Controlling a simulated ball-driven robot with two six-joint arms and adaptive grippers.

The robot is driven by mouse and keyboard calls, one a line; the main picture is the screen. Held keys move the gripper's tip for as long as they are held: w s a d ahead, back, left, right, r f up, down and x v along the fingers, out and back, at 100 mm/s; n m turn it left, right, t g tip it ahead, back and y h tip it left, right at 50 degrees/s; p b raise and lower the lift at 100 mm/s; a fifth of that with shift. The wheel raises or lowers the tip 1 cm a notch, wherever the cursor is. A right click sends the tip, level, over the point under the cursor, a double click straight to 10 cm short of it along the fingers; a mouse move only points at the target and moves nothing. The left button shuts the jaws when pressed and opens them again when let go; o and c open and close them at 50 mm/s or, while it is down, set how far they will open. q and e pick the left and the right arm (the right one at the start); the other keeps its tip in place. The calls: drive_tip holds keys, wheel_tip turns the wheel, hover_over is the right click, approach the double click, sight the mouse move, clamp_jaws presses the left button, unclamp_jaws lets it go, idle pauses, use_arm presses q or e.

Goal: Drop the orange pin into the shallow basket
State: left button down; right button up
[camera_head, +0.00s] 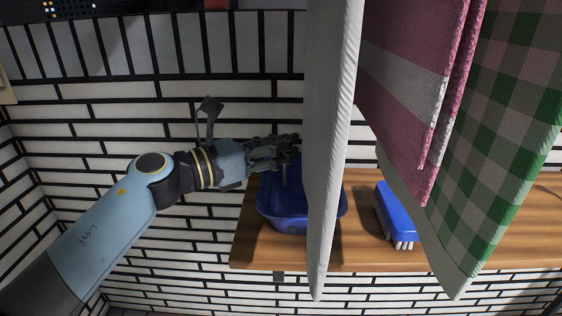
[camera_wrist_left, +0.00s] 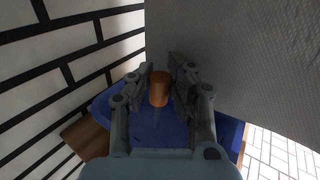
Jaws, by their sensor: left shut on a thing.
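My left gripper (camera_head: 290,146) reaches in from the left in the head view, over the blue shallow basket (camera_head: 277,218). In the left wrist view my left gripper (camera_wrist_left: 162,88) is shut on the orange pin (camera_wrist_left: 159,92), which sits between its two fingers. The basket (camera_wrist_left: 172,132) lies beneath the pin in that view. In the head view the pin cannot be made out at the fingertips. A hanging white cloth (camera_head: 328,130) hides part of the basket. My right gripper is not in view.
The basket stands on a wooden shelf (camera_head: 360,255). A blue brush (camera_head: 397,214) with white bristles lies to its right. A pink and white towel (camera_head: 405,75) and a green checked cloth (camera_head: 510,130) hang at the right. The tiled wall is behind.

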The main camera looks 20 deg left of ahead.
use_arm(q)
wheel_tip(320, 180, down, 3)
drive_tip(key=shift+r+b, duration=0.1)
drive_tip(key=shift+b, duration=0.25)
drive_tip(key=shift+f+b, duration=0.55)
drive_tip(key=shift+f, duration=0.05)
drive_tip(key=c, duration=1.5)
unclamp_jaws()
drive_tip(key=shift+r, duration=0.1)
drive_tip(key=shift+c, duration=0.2)
drive_tip(key=shift+r, duration=0.1)
